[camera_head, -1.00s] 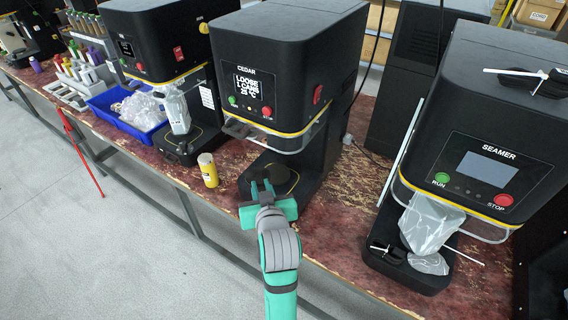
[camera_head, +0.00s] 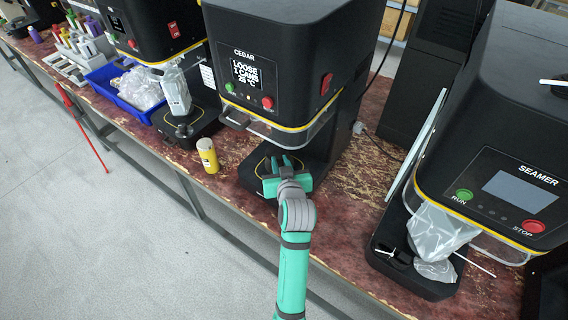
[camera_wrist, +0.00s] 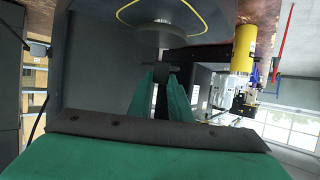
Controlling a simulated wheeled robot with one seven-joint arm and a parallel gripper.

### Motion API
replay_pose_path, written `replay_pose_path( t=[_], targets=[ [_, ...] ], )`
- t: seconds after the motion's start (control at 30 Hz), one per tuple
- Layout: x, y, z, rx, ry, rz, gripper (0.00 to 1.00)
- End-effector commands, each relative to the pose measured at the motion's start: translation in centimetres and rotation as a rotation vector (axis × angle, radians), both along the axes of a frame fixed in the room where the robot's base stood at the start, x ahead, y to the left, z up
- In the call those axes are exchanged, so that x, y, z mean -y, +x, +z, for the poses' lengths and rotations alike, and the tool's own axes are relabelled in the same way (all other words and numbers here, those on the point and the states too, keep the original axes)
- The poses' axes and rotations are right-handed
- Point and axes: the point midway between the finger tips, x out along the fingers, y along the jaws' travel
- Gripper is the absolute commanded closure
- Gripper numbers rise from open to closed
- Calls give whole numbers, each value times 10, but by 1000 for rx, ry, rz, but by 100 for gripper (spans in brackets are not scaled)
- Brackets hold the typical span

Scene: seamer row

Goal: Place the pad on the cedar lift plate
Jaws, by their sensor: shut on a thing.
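The cedar machine (camera_head: 285,45) stands at the middle of the bench, its screen reading "LOOSE 1 CANS". Its dark base with a yellow-ringed lift plate area (camera_head: 258,168) lies under the head, partly hidden by my gripper. My gripper (camera_head: 284,163) is over the front of that base. In the wrist view my gripper (camera_wrist: 160,75) is shut on a small dark thing (camera_wrist: 160,70), which I take to be the pad; its shape is mostly hidden. A grey round part (camera_wrist: 160,32) stands just beyond the fingertips, close to the held thing. I cannot tell whether they touch.
A yellow can (camera_head: 207,156) stands just left of the base and also shows in the wrist view (camera_wrist: 244,48). The seamer (camera_head: 490,190), with a grey bag, is on the right. A blue bin (camera_head: 118,97) and another machine are on the left.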

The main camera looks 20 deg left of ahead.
Motion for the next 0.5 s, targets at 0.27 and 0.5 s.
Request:
replay_pose_path(
  t=[0.27,0.5],
  targets=[
    [2,5,-23,-2,0,-2,100],
    [1,5,-44,1,0,0,100]
  ],
)
